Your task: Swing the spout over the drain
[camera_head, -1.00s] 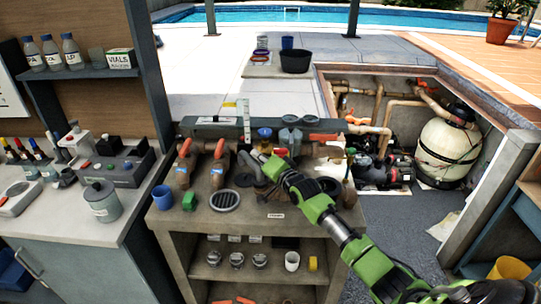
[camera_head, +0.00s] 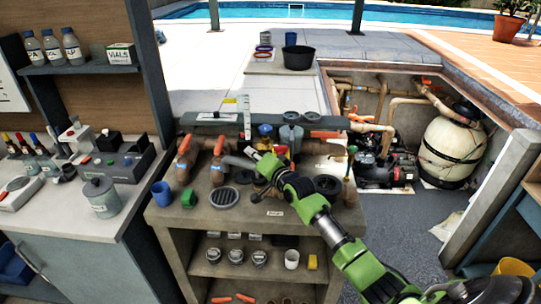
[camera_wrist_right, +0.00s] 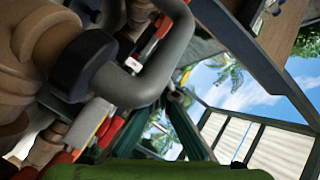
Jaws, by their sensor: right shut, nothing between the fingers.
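The spout is a grey bent pipe (camera_head: 237,161) above the workbench top, joined to the tan pipework. The drain is a round dark grate (camera_head: 223,197) set in the bench top, in front of the spout and a little left of its outer end. My right gripper (camera_head: 259,157) is shut and empty at the right side of the spout. Whether its fingers touch the pipe is unclear. In the right wrist view the grey bent pipe (camera_wrist_right: 155,75) looms large and close, with a dark collar on a tan fitting. My left gripper is out of view.
Orange-handled valves (camera_head: 184,150) stand left of the spout. The sunken pump pit (camera_head: 400,140) lies to the right.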

